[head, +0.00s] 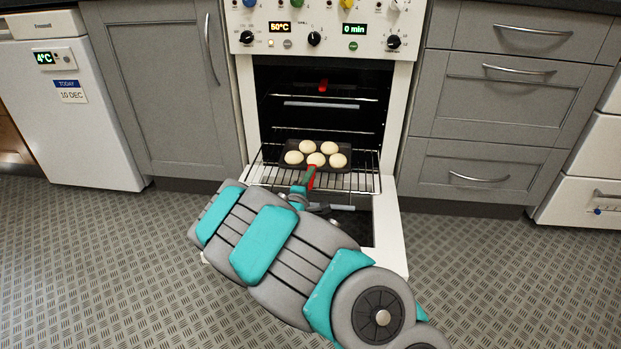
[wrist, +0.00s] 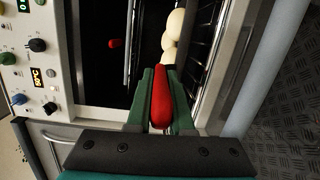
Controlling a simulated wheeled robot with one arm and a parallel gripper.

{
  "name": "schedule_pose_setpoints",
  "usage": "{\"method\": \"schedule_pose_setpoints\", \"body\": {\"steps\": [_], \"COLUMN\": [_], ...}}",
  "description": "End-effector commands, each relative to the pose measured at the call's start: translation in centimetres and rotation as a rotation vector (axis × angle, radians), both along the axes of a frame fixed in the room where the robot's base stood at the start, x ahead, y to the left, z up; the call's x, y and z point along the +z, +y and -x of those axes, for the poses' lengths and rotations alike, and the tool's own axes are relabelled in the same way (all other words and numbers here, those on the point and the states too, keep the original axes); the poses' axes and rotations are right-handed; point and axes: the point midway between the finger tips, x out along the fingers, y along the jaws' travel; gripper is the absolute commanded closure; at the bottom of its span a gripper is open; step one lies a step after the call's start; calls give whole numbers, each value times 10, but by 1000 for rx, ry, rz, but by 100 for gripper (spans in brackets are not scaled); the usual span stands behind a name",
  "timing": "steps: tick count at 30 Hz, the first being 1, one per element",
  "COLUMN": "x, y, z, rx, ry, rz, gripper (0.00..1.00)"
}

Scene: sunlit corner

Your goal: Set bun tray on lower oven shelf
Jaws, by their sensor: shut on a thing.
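The bun tray (head: 346,151) is dark and carries several pale round buns (head: 316,159). It is over the pulled-out lower wire shelf (head: 364,182) at the oven opening and looks level. I cannot tell whether it rests on the wires or is just above them. My gripper (head: 311,180) is shut on the tray's red handle, which points out toward me. In the wrist view the green fingers (wrist: 161,78) clasp the red handle (wrist: 161,100), with buns (wrist: 175,22) beyond. The tray's underside is hidden.
The oven door (head: 390,235) is folded down below the shelf, partly behind my arm. A small red thing (head: 323,87) shows higher in the dark oven, near an upper rack. Grey cabinets (head: 165,90) and drawers (head: 490,100) flank the oven.

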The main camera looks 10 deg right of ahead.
Motion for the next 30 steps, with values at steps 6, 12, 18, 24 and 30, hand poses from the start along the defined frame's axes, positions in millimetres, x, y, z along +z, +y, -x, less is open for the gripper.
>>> {"method": "schedule_pose_setpoints", "body": {"steps": [6, 12, 18, 24, 30], "x": [1, -1, -1, 0, 2], "y": [0, 0, 0, 0, 8], "z": [0, 0, 0, 0, 13], "rx": [0, 0, 0, 0, 2], "ry": [-2, -1, 0, -1, 3], "rz": [0, 0, 0, 0, 3], "gripper": [100, 62, 50, 50, 50]}}
